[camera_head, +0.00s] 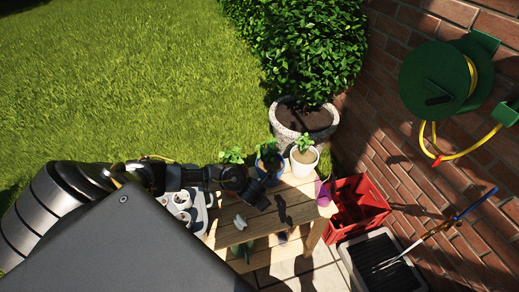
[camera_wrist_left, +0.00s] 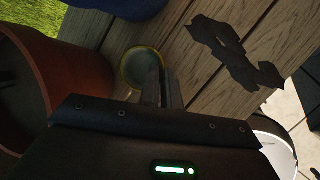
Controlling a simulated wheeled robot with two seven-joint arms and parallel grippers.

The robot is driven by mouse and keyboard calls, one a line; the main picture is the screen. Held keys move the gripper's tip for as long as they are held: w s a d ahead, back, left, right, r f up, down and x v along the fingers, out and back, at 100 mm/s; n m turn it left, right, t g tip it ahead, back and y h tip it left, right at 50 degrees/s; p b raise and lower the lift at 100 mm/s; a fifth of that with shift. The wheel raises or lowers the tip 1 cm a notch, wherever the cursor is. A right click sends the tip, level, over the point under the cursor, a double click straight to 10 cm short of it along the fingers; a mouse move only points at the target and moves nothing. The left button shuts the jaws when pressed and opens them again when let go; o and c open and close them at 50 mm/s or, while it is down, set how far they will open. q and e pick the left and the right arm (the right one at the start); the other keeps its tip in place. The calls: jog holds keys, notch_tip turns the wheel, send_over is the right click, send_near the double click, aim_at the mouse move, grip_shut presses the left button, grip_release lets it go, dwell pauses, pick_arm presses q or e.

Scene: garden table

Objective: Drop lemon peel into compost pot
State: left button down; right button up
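My left gripper (camera_head: 257,195) is over the wooden table, beside the potted plants. In the left wrist view its two fingers (camera_wrist_left: 160,85) are close together. A round thing with a thin yellow rim and greyish inside (camera_wrist_left: 141,66), perhaps the lemon peel, shows at the fingertips. I cannot tell whether the fingers grip it or only overlap it. A red-brown pot (camera_wrist_left: 75,65) stands left of the fingers in that view. The blue pot (camera_head: 270,172) and white pot (camera_head: 303,161) hold plants. Which one is the compost pot is unclear. My right gripper is not in view.
A purple pot (camera_head: 322,193) is at the right edge. A red crate (camera_head: 358,207) stands on the ground beside the brick wall.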

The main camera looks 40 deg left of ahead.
pick_arm(q)
jog(key=shift+f, duration=0.15)
jog(key=c, duration=1.6)
grip_release()
